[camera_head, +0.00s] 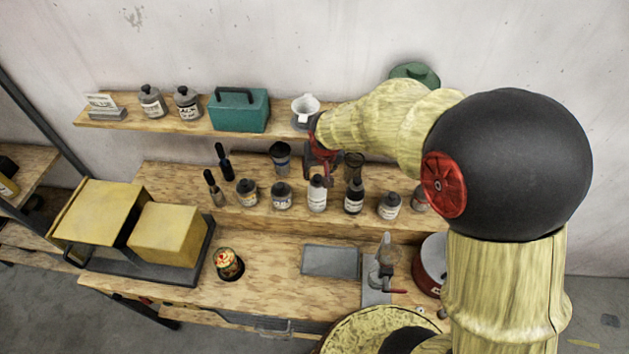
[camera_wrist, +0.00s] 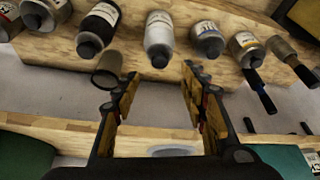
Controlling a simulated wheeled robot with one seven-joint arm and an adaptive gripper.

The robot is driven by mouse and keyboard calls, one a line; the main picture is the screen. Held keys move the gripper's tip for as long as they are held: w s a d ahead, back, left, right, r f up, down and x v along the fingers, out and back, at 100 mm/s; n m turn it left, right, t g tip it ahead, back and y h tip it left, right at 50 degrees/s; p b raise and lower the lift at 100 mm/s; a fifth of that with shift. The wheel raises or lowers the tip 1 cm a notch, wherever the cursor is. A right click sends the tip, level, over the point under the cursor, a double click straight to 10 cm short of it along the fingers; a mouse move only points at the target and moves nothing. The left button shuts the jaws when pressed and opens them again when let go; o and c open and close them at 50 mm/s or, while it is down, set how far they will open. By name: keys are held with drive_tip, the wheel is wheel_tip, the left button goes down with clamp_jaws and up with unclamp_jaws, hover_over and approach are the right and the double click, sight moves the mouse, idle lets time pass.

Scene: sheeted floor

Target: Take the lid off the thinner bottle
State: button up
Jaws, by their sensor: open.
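A row of capped bottles stands on the middle wooden shelf. The white bottle (camera_head: 317,195) with a dark cap is in the middle, and it also shows in the wrist view (camera_wrist: 159,36). A slim black bottle (camera_head: 354,197) is to its right, at left in the wrist view (camera_wrist: 97,30). A grey bottle (camera_head: 282,197) is to its left. I cannot read which label marks the thinner. My gripper (camera_wrist: 160,75) is open and empty, with the white bottle's cap just beyond the gap between its fingers. In the head view my gripper (camera_head: 320,155) is behind the white bottle, partly hidden.
A dark glass jar (camera_wrist: 107,68) is close to the left finger in the wrist view. A green toolbox (camera_head: 239,112) and a white mug (camera_head: 305,110) are on the upper shelf. Yellow boxes (camera_head: 165,233) and a grey tray (camera_head: 331,261) are on the bench below.

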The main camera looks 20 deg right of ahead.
sight(317, 177)
drive_tip(key=p+x, duration=0.1)
drive_tip(key=x, duration=0.6)
drive_tip(key=shift+w+f+p, duration=0.1)
drive_tip(key=shift+f+p, duration=0.1)
drive_tip(key=shift+p, duration=0.2)
drive_tip(key=c, duration=0.9)
